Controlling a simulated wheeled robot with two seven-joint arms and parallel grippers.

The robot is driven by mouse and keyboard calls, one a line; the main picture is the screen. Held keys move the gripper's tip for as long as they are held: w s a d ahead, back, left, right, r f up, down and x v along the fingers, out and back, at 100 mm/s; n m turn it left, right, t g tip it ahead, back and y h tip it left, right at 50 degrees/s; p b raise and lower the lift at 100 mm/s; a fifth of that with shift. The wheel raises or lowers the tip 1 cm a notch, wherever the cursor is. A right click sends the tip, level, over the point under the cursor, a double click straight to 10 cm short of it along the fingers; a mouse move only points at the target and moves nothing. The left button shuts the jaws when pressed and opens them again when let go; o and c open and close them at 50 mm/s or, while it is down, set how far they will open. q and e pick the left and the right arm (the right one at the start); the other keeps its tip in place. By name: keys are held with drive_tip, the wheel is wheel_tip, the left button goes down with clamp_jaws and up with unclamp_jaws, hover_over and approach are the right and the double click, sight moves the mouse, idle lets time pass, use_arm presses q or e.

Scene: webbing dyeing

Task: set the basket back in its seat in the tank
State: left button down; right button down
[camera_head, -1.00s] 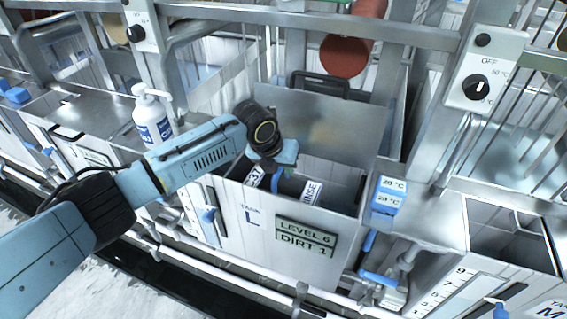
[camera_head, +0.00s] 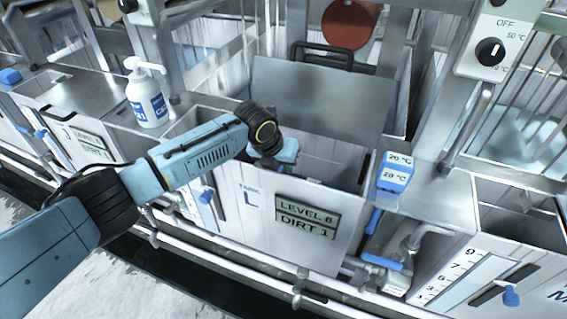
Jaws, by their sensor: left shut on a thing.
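Tank L (camera_head: 262,222) stands open in the middle, its front marked LEVEL 6 and DIRT 1. My left arm reaches in from the left, and my left gripper (camera_head: 274,163) points down at the tank's opening. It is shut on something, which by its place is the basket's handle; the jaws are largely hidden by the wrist. The basket is down inside the tank, hidden by the front wall and my gripper. I cannot tell whether it rests in its seat. My right gripper is not in view.
A grey upright panel (camera_head: 315,97) stands behind the opening. A white pump bottle (camera_head: 147,98) stands on the ledge to the left. A blue 20 °C block (camera_head: 396,172) sits at the tank's right corner. Pipes with blue valve handles run low in front.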

use_arm(q)
drive_tip(key=c, duration=1.4)
unclamp_jaws()
drive_tip(key=shift+o, duration=0.2)
drive_tip(key=shift+r, duration=0.1)
